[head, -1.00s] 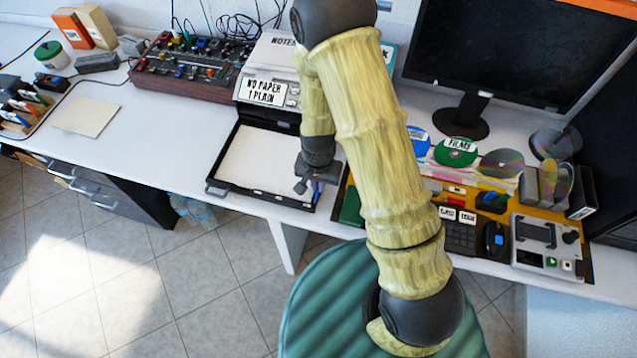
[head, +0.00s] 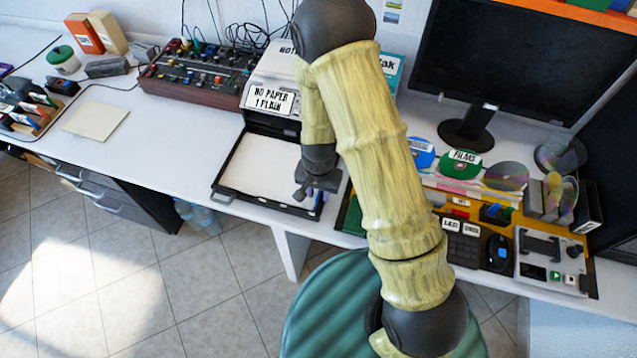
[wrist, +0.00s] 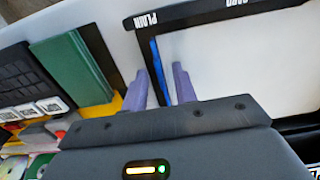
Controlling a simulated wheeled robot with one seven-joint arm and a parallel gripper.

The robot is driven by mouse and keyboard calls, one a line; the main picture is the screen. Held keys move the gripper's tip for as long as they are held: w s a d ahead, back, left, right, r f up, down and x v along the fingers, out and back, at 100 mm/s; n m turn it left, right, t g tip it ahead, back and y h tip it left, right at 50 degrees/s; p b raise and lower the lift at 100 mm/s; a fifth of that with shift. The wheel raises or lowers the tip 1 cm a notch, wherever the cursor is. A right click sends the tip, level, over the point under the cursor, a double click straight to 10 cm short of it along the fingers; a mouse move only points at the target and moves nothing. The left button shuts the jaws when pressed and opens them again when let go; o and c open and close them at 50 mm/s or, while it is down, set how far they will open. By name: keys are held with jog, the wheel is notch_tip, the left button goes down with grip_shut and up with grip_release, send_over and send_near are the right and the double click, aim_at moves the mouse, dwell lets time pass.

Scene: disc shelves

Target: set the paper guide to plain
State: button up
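The paper tray (head: 228,172) is pulled out under the printer (head: 268,92), with white paper in it. In the wrist view the tray's dark rim (wrist: 195,14) carries a "PLAIN" label (wrist: 150,19) and a partly cut-off second label. The paper guide (wrist: 160,68) is a thin blue strip along the paper's edge, its far end close to the "PLAIN" label. My gripper (wrist: 160,88) has two purple fingers, one on each side of the strip, with visible gaps. In the head view my gripper (head: 305,190) is over the tray's right side and mostly hides the guide.
The printer's screen (head: 270,99) reads "NO PAPER 1 PLAIN". Right of the tray are a green block (wrist: 72,68), a keypad (head: 463,246) and several discs (head: 462,163). A monitor (head: 500,60) stands behind. The counter left of the tray is clear around a beige sheet (head: 97,120).

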notch_tip(320, 180, up, 17)
jog(key=p, duration=0.1)
jog(key=shift+r, duration=0.15)
dwell(0.4)
jog(key=s+d+r+n+t+p, duration=0.1)
jog(key=s+d+r+n+p, duration=0.1)
jog(key=d+r, duration=0.3)
jog(key=s+d+r+n+t+p, duration=0.1)
jog(key=s+d+r, duration=0.3)
jog(key=d, duration=0.4)
jog(key=shift+s+r+n+t+p, duration=0.35)
jog(key=shift+r+n+p, duration=0.15)
jog(key=shift+r+p, duration=0.15)
jog(key=shift+a, duration=0.1)
dwell(0.7)
